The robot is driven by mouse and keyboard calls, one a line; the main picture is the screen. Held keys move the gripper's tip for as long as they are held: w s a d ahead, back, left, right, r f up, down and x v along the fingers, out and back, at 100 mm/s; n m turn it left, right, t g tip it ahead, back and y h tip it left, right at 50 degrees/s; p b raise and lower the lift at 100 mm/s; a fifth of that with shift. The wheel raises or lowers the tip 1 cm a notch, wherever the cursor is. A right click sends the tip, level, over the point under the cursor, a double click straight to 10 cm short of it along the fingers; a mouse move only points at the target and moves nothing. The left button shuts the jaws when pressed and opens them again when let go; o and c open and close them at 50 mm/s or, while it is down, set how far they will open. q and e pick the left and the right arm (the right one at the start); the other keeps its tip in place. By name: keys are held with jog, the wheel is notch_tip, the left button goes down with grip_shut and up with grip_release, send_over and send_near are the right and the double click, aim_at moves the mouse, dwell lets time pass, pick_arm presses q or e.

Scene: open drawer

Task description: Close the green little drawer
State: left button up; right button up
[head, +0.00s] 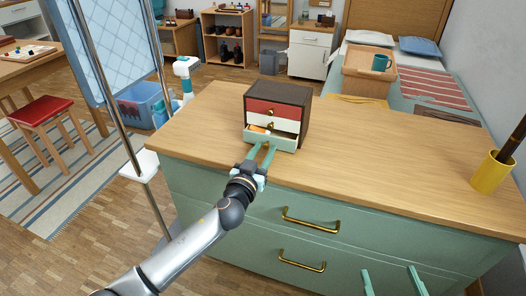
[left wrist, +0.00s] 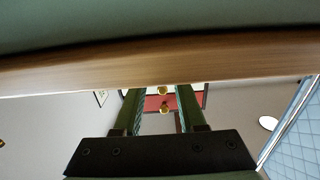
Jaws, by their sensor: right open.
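A small dark brown chest (head: 296,100) stands on the wooden top with red, cream and green drawers. The green little drawer (head: 284,143) at the bottom is pulled out towards me, with something orange inside. My left gripper (head: 262,152) is at the front of this drawer, its two fingers apart; whether they touch the drawer or its knob I cannot tell. In the left wrist view the parted fingers (left wrist: 160,98) show, with the red drawer (left wrist: 152,104) and gold knobs beyond between them. My right gripper (head: 393,281) is open and empty at the bottom right, in front of the cabinet.
The chest stands on the wooden top (head: 390,145) of a green cabinet with gold handles. A yellow cup (head: 491,174) with dark sticks stands at the right. A wooden crate (head: 368,72) with a teal mug is behind. A metal-framed blue panel (head: 112,40) stands at the left.

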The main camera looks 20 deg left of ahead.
pick_arm(q)
grip_shut()
dwell(1.1)
